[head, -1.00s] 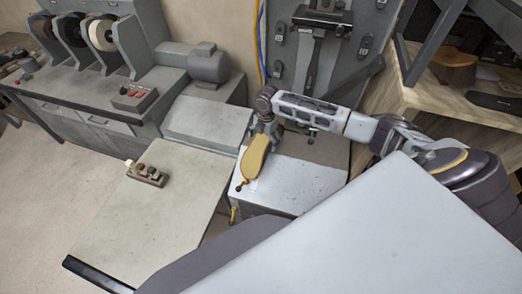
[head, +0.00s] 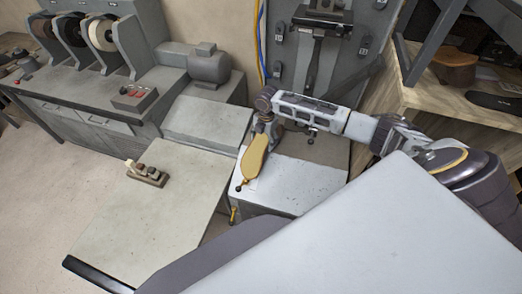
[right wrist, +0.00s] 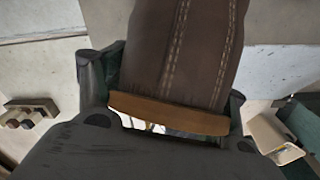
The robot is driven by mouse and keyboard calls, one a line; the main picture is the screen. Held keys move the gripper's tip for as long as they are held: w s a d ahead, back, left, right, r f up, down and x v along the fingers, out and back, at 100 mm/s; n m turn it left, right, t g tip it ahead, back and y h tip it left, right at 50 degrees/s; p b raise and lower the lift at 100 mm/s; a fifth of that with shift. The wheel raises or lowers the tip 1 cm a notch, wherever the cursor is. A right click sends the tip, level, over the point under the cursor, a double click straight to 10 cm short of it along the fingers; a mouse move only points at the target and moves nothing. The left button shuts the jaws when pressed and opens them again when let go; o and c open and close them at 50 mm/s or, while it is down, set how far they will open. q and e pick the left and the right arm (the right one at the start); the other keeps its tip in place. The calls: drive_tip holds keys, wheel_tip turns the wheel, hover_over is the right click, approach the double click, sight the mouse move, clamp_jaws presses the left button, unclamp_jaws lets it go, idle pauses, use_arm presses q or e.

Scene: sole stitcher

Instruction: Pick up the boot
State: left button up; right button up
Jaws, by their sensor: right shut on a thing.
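The boot shows in the head view as a long tan sole (head: 254,158), facing up over the grey machine top; its upper is mostly hidden there. In the right wrist view the boot (right wrist: 180,50) is brown leather with pale double stitching and a tan band across its near end. My right gripper (head: 268,130) is at the far end of the sole. In the right wrist view its fingers lie on both sides of the boot, shut on it. I cannot tell whether the boot touches the machine below. My left gripper is not in view.
A grey machine top (head: 302,187) lies under and right of the boot.

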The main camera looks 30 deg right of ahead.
drive_tip(key=shift+r, duration=0.1)
drive_tip(key=shift+c, duration=0.3)
drive_tip(key=shift+r, duration=4.95)
drive_tip(key=shift+m, duration=0.3)
